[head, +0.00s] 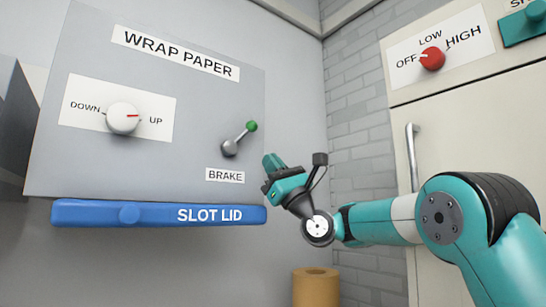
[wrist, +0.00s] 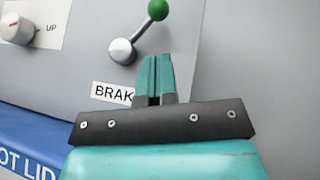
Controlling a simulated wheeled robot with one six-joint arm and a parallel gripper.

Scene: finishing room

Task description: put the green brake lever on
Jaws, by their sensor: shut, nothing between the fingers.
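The brake lever (head: 240,139) is a grey metal arm with a green ball at its tip, on the grey wrap paper panel (head: 205,110). It tilts up and to the right from its round hub, above the BRAKE label (head: 225,175). In the wrist view the lever (wrist: 142,34) shows at the top, just beyond my fingers. My gripper (head: 270,170) is shut and empty, to the lower right of the lever in the head view. In the wrist view my gripper (wrist: 155,75) appears below the hub, covering the end of the label. I cannot tell the gap to the panel.
A white DOWN/UP knob (head: 123,118) sits left on the panel. A blue slot lid (head: 160,213) runs along the panel's lower edge. At right is a cabinet with a red knob (head: 432,58) and a handle (head: 412,165). A brown roll (head: 315,286) stands below my arm.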

